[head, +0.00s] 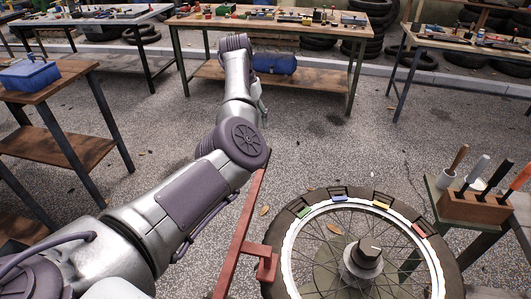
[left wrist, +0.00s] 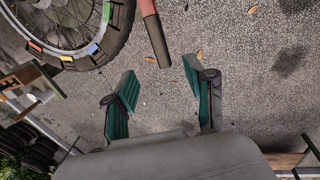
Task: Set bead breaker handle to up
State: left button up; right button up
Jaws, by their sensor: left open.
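In the left wrist view, the handle's dark grip (left wrist: 156,40) and a short red part come in from the top. My left gripper (left wrist: 160,98) is open and empty, its green-padded fingers apart. The grip's end lies just beyond the fingertips, roughly in line with the gap and not between them. My left fingers are hidden in the head view. My right gripper is in neither view.
A spoked wheel with a tyre (head: 297,207) and coloured blocks stands right of the handle. A red bracket (head: 265,262) sits beside the bar. A wooden tool block (head: 474,207) is at right. Workbenches (head: 285,27) stand behind, with open gravel floor between.

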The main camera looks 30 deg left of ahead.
aim_at(264, 156)
pick_arm(q)
jog(key=d+f, duration=0.1)
jog(key=f, duration=0.8)
jog(key=d+f, duration=0.1)
jog(key=f, duration=0.3)
jog(key=shift+w+d+f, duration=0.15)
jog(key=shift+w+d, duration=0.15)
jog(key=shift+d, duration=0.05)
grip_shut()
